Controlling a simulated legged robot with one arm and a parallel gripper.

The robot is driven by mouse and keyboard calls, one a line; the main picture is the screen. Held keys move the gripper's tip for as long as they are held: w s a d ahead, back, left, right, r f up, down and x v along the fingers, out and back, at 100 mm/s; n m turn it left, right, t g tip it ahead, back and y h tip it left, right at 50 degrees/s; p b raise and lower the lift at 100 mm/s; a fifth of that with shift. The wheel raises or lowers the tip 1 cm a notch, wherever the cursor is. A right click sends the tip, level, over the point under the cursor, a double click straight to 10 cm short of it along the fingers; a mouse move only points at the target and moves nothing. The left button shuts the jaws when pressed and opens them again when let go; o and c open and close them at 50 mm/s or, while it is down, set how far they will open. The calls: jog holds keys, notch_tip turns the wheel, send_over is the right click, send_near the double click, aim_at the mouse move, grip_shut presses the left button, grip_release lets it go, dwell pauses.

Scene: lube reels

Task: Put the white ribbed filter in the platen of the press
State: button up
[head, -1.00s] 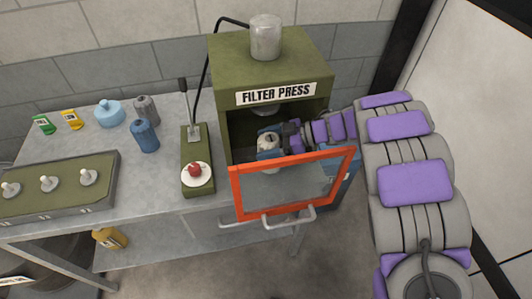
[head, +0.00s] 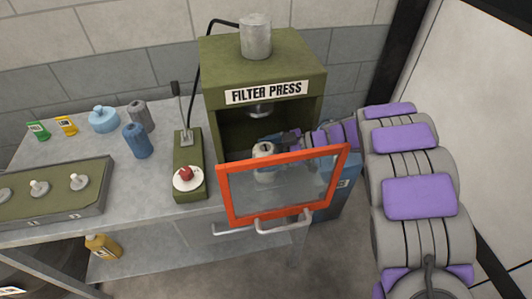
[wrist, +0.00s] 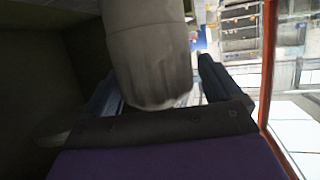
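The filter press (head: 230,120) is an olive box with an open front. The white ribbed filter (head: 264,151) is low inside its chamber, seen partly through the door glass, below the ram (head: 259,111). My gripper (head: 284,141) reaches in from the right at the filter. In the wrist view the filter (wrist: 148,45) fills the space between my gripper's fingers (wrist: 160,90). A narrow gap shows beside the right finger; the left finger is partly hidden. Contact with the fingers cannot be made out. The platen is hidden behind the door, so I cannot tell whether the filter rests on it.
The orange-framed glass door (head: 284,218) stands open in front of the chamber, close to my arm. A lever box with a red button (head: 186,174) is left of the press. Bottles (head: 137,140) and an olive tray (head: 60,190) sit on the metal bench (head: 110,222).

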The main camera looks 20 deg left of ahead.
jog(key=shift+w+d+r+p, duration=0.35)
jog(key=shift+d+r+p, duration=0.05)
jog(key=shift+d, duration=0.15)
jog(key=p+v, duration=0.2)
jog(key=v, duration=0.7)
jog(key=shift+d+p, duration=0.35)
jog(key=shift+d, duration=0.05)
jog(key=shift+w+a, duration=0.1)
jog(key=shift+a, duration=0.05)
jog(key=shift+d+r, duration=0.1)
jog(key=shift+d, duration=0.2)
